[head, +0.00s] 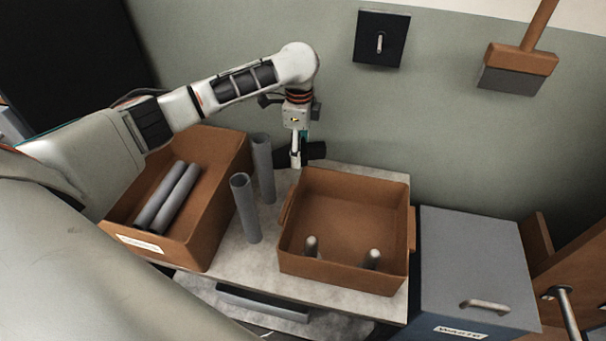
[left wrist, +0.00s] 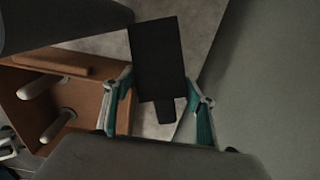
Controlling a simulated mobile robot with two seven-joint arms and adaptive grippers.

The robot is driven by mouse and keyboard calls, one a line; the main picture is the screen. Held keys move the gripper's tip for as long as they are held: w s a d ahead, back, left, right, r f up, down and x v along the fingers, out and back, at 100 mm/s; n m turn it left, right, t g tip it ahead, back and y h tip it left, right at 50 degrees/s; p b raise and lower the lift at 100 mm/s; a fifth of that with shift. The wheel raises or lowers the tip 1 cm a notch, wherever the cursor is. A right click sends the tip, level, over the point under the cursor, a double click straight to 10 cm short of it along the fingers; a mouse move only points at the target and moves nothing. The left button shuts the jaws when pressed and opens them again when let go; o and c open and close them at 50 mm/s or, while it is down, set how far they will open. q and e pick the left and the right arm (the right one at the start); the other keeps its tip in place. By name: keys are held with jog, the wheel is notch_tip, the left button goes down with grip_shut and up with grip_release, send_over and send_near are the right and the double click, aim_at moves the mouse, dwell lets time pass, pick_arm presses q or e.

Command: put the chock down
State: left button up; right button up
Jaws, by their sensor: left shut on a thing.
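The chock is a black block (head: 315,150) with a narrower stub, seen at the back of the table near the wall. In the left wrist view the chock (left wrist: 158,62) lies in front of the fingers, its stub pointing back between them. My left gripper (head: 298,158) points down and is shut on the chock, behind the right-hand brown box. In the left wrist view its two teal fingers (left wrist: 163,105) stand either side of the stub. The head view does not show clearly whether the chock touches the tabletop.
Two upright grey tubes (head: 246,208) stand between a brown box of grey tubes (head: 225,190) and a brown box with two pegs (head: 345,270). A grey waste bin (head: 470,255) is at right. The pale tabletop (head: 385,180) has a narrow free strip by the wall.

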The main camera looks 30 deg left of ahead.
pick_arm(q)
notch_tip(320, 180, down, 4)
jog(key=shift+r+b, duration=0.2)
jog(key=shift+b, duration=0.25)
jog(key=shift+f, duration=0.55)
notch_tip(320, 180, down, 4)
jog(key=shift+f+b, duration=0.25)
jog(key=shift+b, duration=0.95)
jog(key=shift+f, duration=0.3)
jog(key=shift+r, duration=0.15)
jog(key=o, duration=1.5)
pick_arm(e)
jog(key=shift+w+a+f, duration=0.1)
jog(key=shift+a+f, duration=0.2)
jog(key=shift+f, duration=0.5)
